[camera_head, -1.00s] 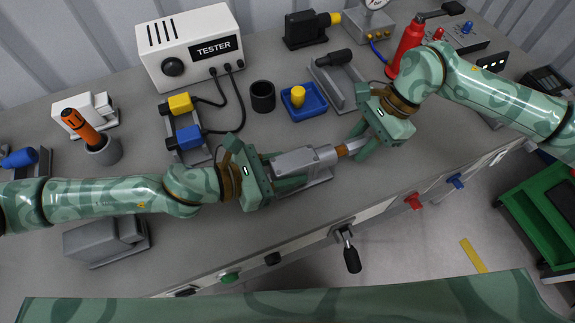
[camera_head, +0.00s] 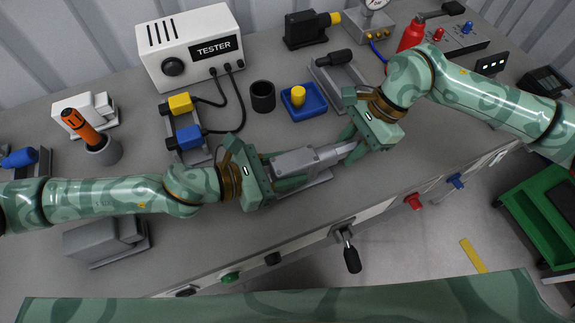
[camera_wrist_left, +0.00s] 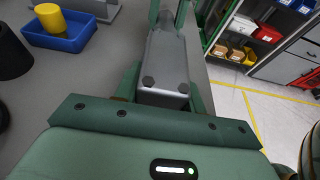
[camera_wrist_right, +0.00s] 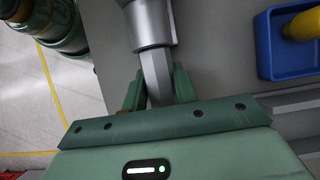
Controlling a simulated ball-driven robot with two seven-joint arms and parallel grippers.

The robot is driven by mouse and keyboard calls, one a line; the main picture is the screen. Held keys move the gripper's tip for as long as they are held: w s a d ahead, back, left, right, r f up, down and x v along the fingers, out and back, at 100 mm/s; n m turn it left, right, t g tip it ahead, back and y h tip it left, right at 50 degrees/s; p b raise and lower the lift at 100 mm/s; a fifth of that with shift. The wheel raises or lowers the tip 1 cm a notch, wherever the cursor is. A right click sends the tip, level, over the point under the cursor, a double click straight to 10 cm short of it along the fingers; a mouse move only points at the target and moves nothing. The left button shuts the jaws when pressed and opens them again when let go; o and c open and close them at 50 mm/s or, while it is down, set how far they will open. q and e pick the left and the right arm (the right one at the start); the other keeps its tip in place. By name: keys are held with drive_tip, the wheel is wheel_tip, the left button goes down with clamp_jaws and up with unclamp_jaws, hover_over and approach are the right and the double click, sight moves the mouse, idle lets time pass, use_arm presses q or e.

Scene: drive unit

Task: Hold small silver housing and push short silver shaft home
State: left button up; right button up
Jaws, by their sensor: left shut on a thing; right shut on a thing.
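The small silver housing (camera_head: 298,162) lies on a low grey base near the bench's front edge, and it also shows in the left wrist view (camera_wrist_left: 165,60). My left gripper (camera_head: 285,172) is shut on the housing's left end. The short silver shaft (camera_head: 345,150) meets the housing's right end in line with it. In the right wrist view the shaft (camera_wrist_right: 155,75) runs between the fingers up to the housing's round collar (camera_wrist_right: 149,22). My right gripper (camera_head: 354,140) is shut on the shaft close to the housing. How deep the shaft sits inside is hidden.
A blue tray (camera_head: 311,113) with a yellow knob, a black cup (camera_head: 262,96) and a grey stand with a black handle (camera_head: 334,60) are behind the housing. The tester (camera_head: 190,45) stands farther back.

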drive_tip(key=o, duration=1.2)
drive_tip(key=shift+c, duration=0.2)
drive_tip(key=v, duration=1.2)
use_arm(q)
drive_tip(key=o, duration=1.2)
